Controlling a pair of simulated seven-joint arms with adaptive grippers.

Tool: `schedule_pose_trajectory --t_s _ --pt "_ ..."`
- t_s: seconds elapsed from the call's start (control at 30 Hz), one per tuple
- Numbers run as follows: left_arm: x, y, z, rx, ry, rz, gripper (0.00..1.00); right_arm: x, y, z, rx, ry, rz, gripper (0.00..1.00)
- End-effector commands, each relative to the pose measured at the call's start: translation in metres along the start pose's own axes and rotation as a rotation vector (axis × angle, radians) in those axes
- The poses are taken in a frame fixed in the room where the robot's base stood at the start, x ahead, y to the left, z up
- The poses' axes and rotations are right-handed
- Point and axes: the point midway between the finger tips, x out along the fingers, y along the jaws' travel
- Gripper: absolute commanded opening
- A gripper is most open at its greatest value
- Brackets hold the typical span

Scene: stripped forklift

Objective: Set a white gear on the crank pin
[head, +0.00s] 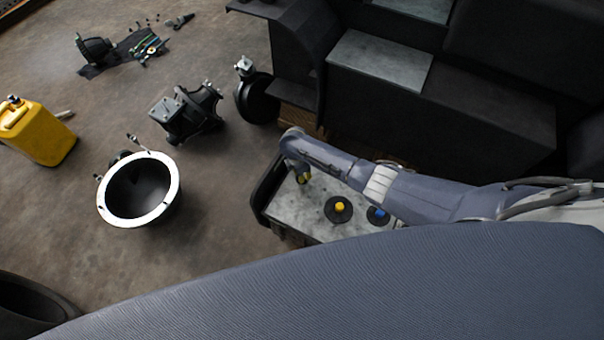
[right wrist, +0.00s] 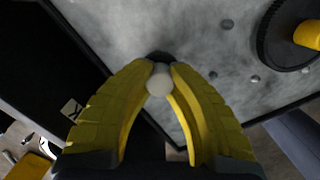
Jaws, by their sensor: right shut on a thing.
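My right gripper (head: 303,177) is over the left end of a grey-topped tray in the head view. In the right wrist view its yellow fingers (right wrist: 165,70) are closed around a pale, rounded knob (right wrist: 158,84). A dark patch shows just beyond the fingertips; I cannot tell whether it is a gear, a pin or shadow. No white gear teeth are visible. A dark gear with a yellow knob (head: 339,209) lies on the tray, and one with a blue knob (head: 378,215) lies to its right. I cannot make out the crank pin. My left gripper is not in view.
The tray (head: 318,224) has dark raised sides and small studs (right wrist: 227,24). Dark forklift bodywork (head: 480,110) stands behind my right arm. A white-rimmed bowl-shaped part (head: 112,206), a yellow can (head: 40,138) and dark machine parts (head: 190,112) stand on the floor. A blue-grey surface (head: 380,285) fills the foreground.

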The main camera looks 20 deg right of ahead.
Motion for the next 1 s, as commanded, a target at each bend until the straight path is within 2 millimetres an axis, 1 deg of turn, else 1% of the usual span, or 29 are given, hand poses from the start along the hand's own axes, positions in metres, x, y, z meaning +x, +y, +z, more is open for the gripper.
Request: schedule_pose_trajectory --t_s 0.33,0.37,0.5,0.57,0.87,1.0 --pt "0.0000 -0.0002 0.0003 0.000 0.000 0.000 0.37 0.0082 0.0005 -0.0014 0.000 0.001 0.001 0.00" --pt "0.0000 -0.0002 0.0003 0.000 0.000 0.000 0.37 0.0081 0.0006 -0.0013 0.000 0.001 0.002 0.18" --pt "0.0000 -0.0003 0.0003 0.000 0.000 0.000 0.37 0.0081 0.0004 -0.0011 0.000 0.001 0.001 0.35" --pt "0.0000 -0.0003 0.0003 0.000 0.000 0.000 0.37 0.0081 0.0003 -0.0011 0.000 0.000 0.001 0.41" --pt "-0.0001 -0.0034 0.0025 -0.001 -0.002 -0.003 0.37 0.0074 -0.0003 -0.0009 0.000 0.000 0.000 0.41" --pt "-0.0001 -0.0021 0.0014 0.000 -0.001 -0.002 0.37 -0.0003 0.0000 -0.0013 -0.002 0.001 0.001 0.41"
